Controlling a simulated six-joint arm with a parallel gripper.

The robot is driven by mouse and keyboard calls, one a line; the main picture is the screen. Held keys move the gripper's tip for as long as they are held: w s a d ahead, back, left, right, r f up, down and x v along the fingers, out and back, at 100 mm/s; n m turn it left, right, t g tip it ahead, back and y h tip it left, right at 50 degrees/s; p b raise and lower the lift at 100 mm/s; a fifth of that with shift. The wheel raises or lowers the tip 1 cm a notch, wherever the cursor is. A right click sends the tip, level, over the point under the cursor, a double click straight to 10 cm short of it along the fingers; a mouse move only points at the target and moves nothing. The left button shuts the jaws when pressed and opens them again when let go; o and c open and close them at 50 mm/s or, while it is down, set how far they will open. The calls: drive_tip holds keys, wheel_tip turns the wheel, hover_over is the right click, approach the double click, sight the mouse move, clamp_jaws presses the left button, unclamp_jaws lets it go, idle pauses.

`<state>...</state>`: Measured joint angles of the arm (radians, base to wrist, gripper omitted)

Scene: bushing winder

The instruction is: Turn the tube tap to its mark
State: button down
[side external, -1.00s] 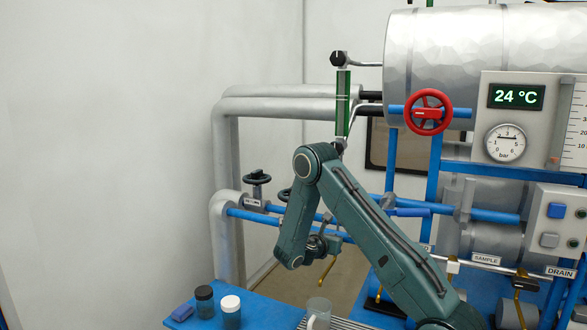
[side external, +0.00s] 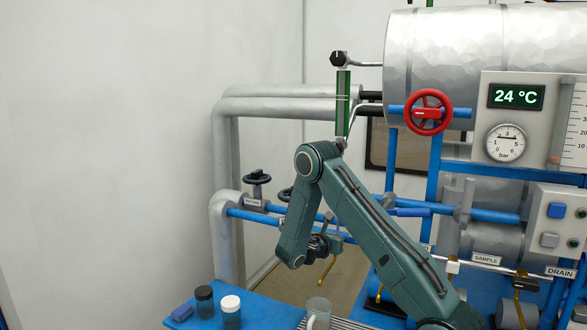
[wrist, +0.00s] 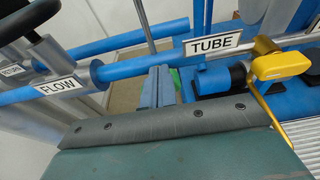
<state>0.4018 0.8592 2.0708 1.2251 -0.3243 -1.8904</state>
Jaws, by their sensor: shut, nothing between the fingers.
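The tube tap (wrist: 282,65) has a yellow handle with a long thin lever slanting down to the right, just right of the TUBE label (wrist: 220,43) in the wrist view. A yellow lever (side external: 328,269) shows beside the end of my arm in the side external view, probably the same tap. My gripper (wrist: 161,80) is shut and empty. In the wrist view its fingertips appear left of the yellow handle, apart from it, and below the TUBE label. I cannot make out the tap's mark.
A red handwheel (side external: 428,112) sits higher up. Two jars and a mug (side external: 318,312) stand on the blue bench (side external: 262,309). The SAMPLE label (side external: 487,258) is right.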

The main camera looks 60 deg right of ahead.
drive_tip(key=shift+r, duration=0.15)
drive_tip(key=shift+a, duration=0.1)
drive_tip(key=shift+f+v, duration=0.25)
drive_tip(key=shift+v, duration=0.7)
drive_tip(key=shift+f+v, duration=0.2)
drive_tip(key=shift+v, duration=0.75)
drive_tip(key=shift+f+v, duration=0.25)
drive_tip(key=shift+v, duration=0.7)
drive_tip(key=shift+a, duration=0.2)
drive_tip(key=shift+w+a+r, duration=0.1)
drive_tip(key=shift+w+a, duration=0.1)
drive_tip(key=shift+w, duration=0.4)
drive_tip(key=shift+w+a+r, duration=0.1)
drive_tip(key=shift+w+a, duration=0.1)
drive_tip(key=shift+w, duration=0.35)
drive_tip(key=r+x, duration=0.1)
drive_tip(key=x, duration=0.5)
drive_tip(key=shift+d+r, duration=0.25)
drive_tip(key=shift+d, duration=0.3)
